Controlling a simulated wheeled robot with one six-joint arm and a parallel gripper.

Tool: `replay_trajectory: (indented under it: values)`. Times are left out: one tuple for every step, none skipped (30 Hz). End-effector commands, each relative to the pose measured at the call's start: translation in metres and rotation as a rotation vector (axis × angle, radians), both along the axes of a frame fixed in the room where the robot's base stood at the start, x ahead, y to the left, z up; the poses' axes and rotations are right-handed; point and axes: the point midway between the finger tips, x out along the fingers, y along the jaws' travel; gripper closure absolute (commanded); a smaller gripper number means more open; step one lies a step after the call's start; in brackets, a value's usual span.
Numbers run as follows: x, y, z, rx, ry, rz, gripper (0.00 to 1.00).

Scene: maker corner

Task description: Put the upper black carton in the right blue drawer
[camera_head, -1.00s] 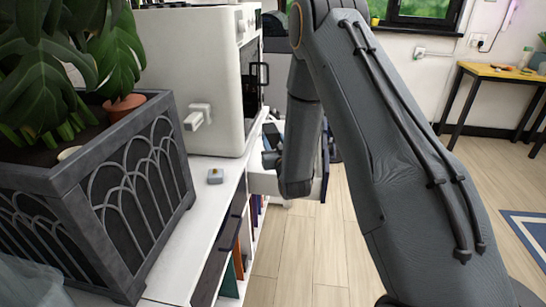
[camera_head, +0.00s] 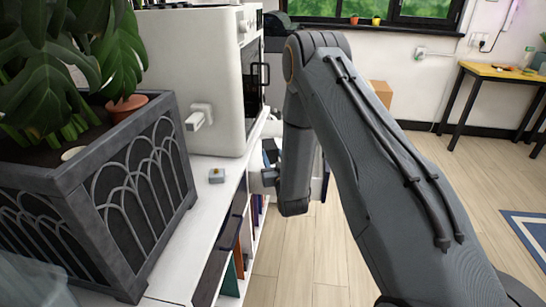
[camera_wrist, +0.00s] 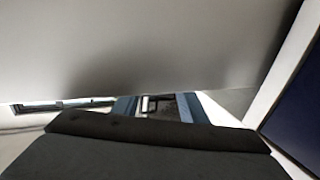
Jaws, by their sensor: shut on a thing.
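My gripper (camera_head: 268,177) shows only in part beside my forearm, at the shelf unit's side in the head view; its fingertips are hidden. A broad black shape, apparently the black carton (camera_wrist: 150,155), fills the bottom of the wrist view, close to the camera. My gripper is shut on it. An open drawer with a dark blue front (camera_head: 325,182) shows behind my forearm in the head view, mostly hidden. A dark blue panel with a white edge (camera_wrist: 302,115) stands at the right of the wrist view. Which drawer it belongs to I cannot tell.
A pale surface (camera_wrist: 150,50) covers the top of the wrist view. A white machine (camera_head: 205,80) and a dark planter (camera_head: 140,200) stand on the white shelf unit (camera_head: 205,230). A brown box (camera_head: 381,92) is farther back.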

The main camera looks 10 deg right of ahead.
Motion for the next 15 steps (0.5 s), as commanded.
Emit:
replay_trajectory:
  values:
    - [0.000,0.000,-0.002,0.000,0.000,0.000,0.86]
    - [0.000,0.000,-0.003,0.000,0.000,0.000,0.86]
    - [0.000,0.000,-0.004,0.000,0.000,0.000,0.86]
    - [0.000,0.000,-0.005,0.000,0.000,0.000,0.86]
    - [0.000,0.000,-0.006,0.000,0.000,0.000,0.86]
    - [0.000,0.000,-0.007,0.000,0.000,0.000,0.86]
    - [0.000,0.000,-0.008,0.000,0.000,0.000,0.86]
    - [0.000,0.000,-0.009,0.000,0.001,0.000,0.86]
    - [0.000,0.000,-0.010,0.000,0.001,0.000,0.86]
    - [0.000,0.000,-0.011,0.000,0.002,0.000,0.86]
    - [0.000,0.000,-0.012,0.001,0.002,0.000,0.86]
    - [0.000,0.000,-0.012,0.001,0.003,0.000,0.86]
    - [0.000,0.000,-0.013,0.001,0.004,0.000,0.86]
    - [-0.001,0.000,-0.013,0.002,0.005,0.000,0.60]
    - [-0.001,0.000,-0.014,0.002,0.006,0.000,0.53]
